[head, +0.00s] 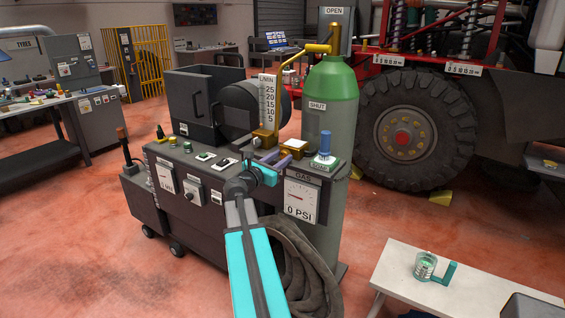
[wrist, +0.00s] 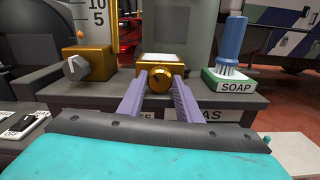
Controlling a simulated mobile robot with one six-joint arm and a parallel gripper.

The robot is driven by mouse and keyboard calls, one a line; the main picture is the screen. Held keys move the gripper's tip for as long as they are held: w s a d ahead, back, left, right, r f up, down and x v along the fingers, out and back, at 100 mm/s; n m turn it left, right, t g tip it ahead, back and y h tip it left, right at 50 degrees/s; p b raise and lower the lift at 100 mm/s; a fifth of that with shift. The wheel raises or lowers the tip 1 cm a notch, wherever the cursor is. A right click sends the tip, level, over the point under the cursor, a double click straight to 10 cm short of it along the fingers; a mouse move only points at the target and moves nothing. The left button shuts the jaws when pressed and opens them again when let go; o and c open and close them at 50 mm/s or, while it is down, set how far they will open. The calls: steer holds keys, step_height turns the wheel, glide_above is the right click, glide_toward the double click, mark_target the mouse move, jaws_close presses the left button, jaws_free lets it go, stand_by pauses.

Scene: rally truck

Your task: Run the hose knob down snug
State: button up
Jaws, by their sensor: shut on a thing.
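The hose knob (wrist: 158,79) is a round gold knob on the front of a gold block (wrist: 161,61) with a pale top, in the middle of the wrist view. My gripper (wrist: 159,84) has its two purple fingers on either side of the knob and is shut on it. In the head view my gripper (head: 278,158) reaches over the front of the dark cart to the gold block (head: 296,144). The knob itself is hard to make out there. Whether any gap is left behind the knob cannot be told.
To the left stands a gold valve (wrist: 84,63) with a grey knob under the flow scale (head: 267,100). To the right are a blue brush (wrist: 232,45) and the green SOAP holder (wrist: 236,82). The green-topped cylinder (head: 332,95) rises close behind. A gauge (head: 301,199) reads 0 PSI.

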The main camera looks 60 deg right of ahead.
steer(key=shift+m+b, duration=1)
steer(key=shift+b, duration=0.1)
steer(key=o, duration=1)
steer(key=shift+s, duration=0.1)
steer(key=shift+o, duration=0.2)
steer(key=shift+a, duration=0.15)
steer(key=a+b, duration=0.2)
steer(key=a, duration=1.1)
steer(key=shift+a, duration=0.25)
